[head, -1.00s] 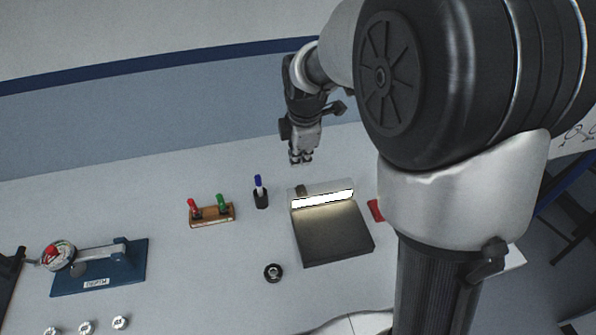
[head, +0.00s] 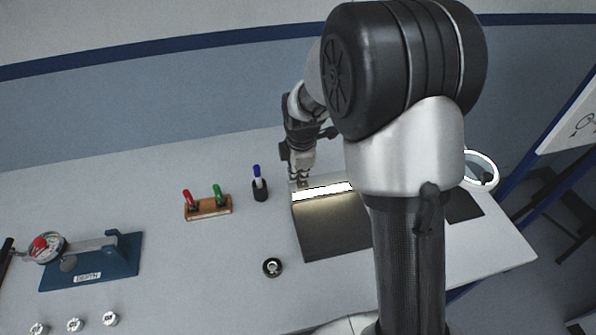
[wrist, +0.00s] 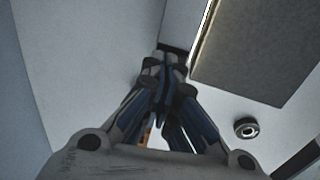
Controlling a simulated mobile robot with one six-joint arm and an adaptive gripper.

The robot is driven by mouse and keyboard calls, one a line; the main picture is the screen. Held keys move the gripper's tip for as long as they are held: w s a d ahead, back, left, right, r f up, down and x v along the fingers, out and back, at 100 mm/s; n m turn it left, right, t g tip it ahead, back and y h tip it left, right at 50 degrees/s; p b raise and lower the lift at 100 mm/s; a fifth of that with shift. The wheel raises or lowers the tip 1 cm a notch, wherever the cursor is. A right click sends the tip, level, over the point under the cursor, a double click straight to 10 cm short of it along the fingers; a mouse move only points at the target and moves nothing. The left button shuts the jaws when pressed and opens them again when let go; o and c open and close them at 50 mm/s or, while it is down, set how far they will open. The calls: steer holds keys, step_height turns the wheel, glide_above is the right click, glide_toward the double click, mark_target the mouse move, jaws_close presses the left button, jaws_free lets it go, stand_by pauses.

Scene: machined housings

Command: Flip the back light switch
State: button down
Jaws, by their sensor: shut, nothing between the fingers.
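The back light is a box with a brightly lit white strip (head: 325,191) along the back of a dark plate (head: 330,232). In the wrist view the dark plate (wrist: 255,50) is at the upper right. My gripper (head: 301,184) is shut and empty, pointing down at the left end of the light housing, where a small dark knob showed earlier. In the wrist view my gripper's fingertips (wrist: 166,62) are together beside the plate's corner, at the edge of a dark strip. The switch is hidden behind the fingers; I cannot tell whether they touch it.
A black cup with a blue marker (head: 259,186) stands just left of the gripper. A wooden holder (head: 208,208) with red and green pieces is further left. A black ring (head: 272,268) lies in front. A blue depth gauge stand (head: 92,262) is at far left.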

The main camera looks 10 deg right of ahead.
steer(key=shift+w+p, duration=0.1)
steer(key=shift+p, duration=0.6)
steer(key=shift+w+g+p, duration=0.1)
steer(key=shift+g+p, duration=0.4)
steer(key=shift+p, duration=0.15)
steer(key=shift+w+f, duration=0.1)
steer(key=shift+f, duration=0.2)
steer(key=shift+s, duration=0.95)
